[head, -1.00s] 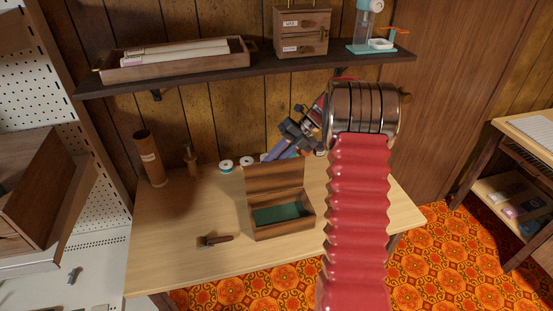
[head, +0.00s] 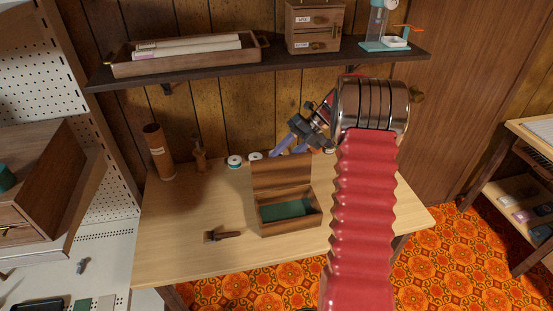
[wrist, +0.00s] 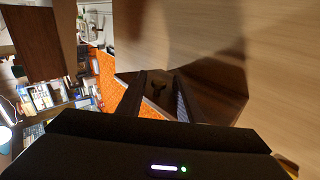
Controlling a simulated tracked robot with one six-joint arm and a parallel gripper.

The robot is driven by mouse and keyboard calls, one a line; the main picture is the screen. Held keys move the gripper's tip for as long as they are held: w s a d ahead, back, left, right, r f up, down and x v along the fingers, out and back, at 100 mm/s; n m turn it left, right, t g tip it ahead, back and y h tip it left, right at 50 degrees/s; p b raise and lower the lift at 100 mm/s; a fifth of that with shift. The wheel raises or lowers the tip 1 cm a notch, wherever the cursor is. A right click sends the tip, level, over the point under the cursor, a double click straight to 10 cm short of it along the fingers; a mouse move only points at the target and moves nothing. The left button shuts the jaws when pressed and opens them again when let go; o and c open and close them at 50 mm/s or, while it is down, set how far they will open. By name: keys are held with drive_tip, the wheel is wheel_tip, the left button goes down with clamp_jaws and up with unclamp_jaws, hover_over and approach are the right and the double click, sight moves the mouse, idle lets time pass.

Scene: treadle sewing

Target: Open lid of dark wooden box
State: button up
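The dark wooden box (head: 290,222) stands on the light wooden table in the head view. Its lid (head: 281,174) is raised and stands up at the back edge. The green-lined inside shows and looks empty. My gripper (head: 284,150) is behind and above the top edge of the lid in the picture. Its two bluish fingers are apart, with nothing seen between them. I cannot tell whether a finger touches the lid. In the wrist view the two dark fingers of my gripper (wrist: 155,85) are also spread, near a blurred wooden surface.
A brush-like tool (head: 222,235) lies left of the box. White-topped spools (head: 235,161) and a brown cylinder (head: 158,153) stand at the table's back. A dark shelf (head: 270,63) runs above. The table's front left is clear.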

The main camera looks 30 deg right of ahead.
drive_tip(key=v, duration=0.7)
drive_tip(key=shift+d, duration=0.2)
drive_tip(key=shift+d+r, duration=0.1)
drive_tip(key=shift+r, duration=0.1)
